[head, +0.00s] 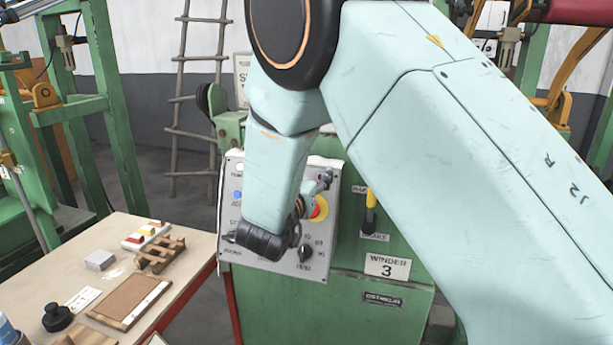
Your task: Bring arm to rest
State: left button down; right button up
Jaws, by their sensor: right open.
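My right arm comes in from the right, bends at the top middle and hangs down in front of the winder's grey control panel (232,212). My right gripper (318,190) is small and partly hidden behind my own wrist. It is open, close in front of the panel beside the red emergency stop button with its yellow ring (319,209). Whether it touches the panel I cannot tell. I see nothing held in it. My left gripper is not in view.
A workbench (185,245) at lower left bears a wooden rack (160,255), a framed board (130,300) and small items. A ladder (197,135) leans behind.

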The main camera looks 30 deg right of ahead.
jog(key=shift+w+d, duration=0.1)
jog(key=shift+f, duration=0.2)
jog(key=s+f+n+y, duration=0.1)
jog(key=f, duration=0.4)
jog(key=s+a+f+n+y+b, duration=0.1)
jog(key=f+y, duration=0.1)
jog(key=f, duration=0.3)
jog(key=s+a+f+n+y+b, duration=0.1)
jog(key=f+n, duration=0.1)
jog(key=f, duration=0.3)
jog(key=shift+s+a+f+y, duration=0.2)
jog(key=shift+y, duration=0.1)
jog(key=s+a+f+n+g+y+b, duration=0.2)
jog(key=s+a+f+g+y, duration=0.1)
jog(key=s+f, duration=0.8)
jog(key=s+a+f+n+g+y+b, duration=0.15)
jog(key=s+a+f+g+y, duration=0.25)
jog(key=s+f, duration=0.7)
jog(key=s+a+f+n+g+y, duration=0.1)
jog(key=s+a+f+g, duration=0.1)
jog(key=s, duration=0.5)
jog(key=s+a+f+n+g+y+b, duration=0.1)
jog(key=s+a+f+g, duration=0.1)
jog(key=s+f, duration=0.3)
jog(key=s, duration=0.3)
jog(key=shift+g, duration=0.3)
jog(key=shift+w+f, duration=0.1)
jog(key=shift+f, duration=0.05)
